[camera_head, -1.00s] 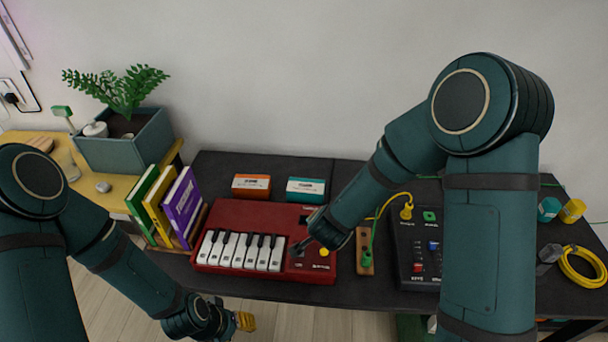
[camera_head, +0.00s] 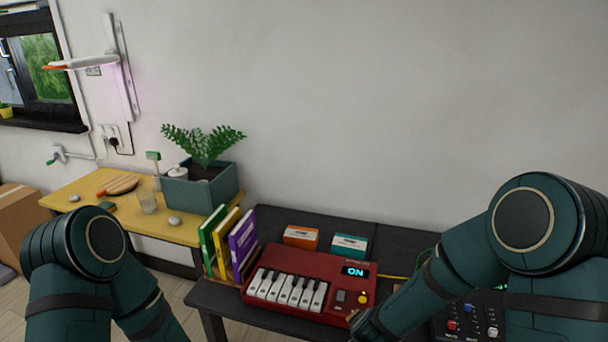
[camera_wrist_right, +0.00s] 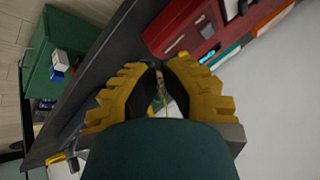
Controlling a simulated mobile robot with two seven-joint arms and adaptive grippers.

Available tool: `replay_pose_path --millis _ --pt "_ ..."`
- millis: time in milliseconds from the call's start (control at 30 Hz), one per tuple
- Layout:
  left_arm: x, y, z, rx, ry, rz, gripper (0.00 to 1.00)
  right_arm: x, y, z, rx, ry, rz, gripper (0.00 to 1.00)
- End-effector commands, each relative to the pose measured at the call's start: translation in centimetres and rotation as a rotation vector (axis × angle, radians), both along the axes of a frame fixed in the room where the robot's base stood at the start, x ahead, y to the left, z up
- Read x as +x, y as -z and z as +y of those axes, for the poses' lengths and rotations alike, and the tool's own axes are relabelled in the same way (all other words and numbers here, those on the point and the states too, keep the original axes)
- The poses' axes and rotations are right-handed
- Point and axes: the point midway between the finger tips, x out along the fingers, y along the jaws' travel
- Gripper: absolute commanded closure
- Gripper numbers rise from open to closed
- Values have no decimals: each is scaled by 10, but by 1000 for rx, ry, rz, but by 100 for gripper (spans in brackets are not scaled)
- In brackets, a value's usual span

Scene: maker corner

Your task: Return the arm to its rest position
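In the head view my right arm (camera_head: 450,280) reaches in from the right, its wrist end low in front of the red keyboard's (camera_head: 345,262) right side. In the right wrist view my right gripper (camera_wrist_right: 158,66) has yellow ridged fingers with dark pads. The tips come together with nothing seen held between them. The red keyboard shows at the top of that view (camera_wrist_right: 185,30), beyond the fingertips. Its display (camera_head: 355,271) reads ON in the head view. My left arm (camera_head: 90,270) comes in at lower left; its gripper is out of view.
A black table (camera_head: 225,297) holds the keyboard, upright books (camera_head: 243,238), an orange box (camera_head: 300,237), a teal box (camera_head: 349,245) and a control box (camera_head: 470,318). A yellow table (camera_head: 85,188) with a planter (camera_head: 205,193) stands left. A green cabinet (camera_wrist_right: 50,55) shows in the wrist view.

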Motion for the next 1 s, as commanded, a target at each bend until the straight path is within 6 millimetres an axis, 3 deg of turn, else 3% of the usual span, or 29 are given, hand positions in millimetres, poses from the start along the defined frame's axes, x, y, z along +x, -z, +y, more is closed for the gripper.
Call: replay_pose_path --millis 33,167,300,500,667,1000 --pt "0 0 0 0 0 -1 53 -13 17 1 -3 -61 43 100" --pt "1 0 0 0 -1 -2 53 -45 49 9 2 -247 129 100" --pt "1 0 0 0 0 -2 53 -91 81 21 30 -465 233 100" --pt "1 0 0 0 0 -1 53 -148 106 33 84 -709 331 100" --pt "1 0 0 0 -1 -2 53 -163 110 37 100 -775 351 100" --pt "0 0 0 0 0 -1 53 -162 110 37 100 -776 351 100"
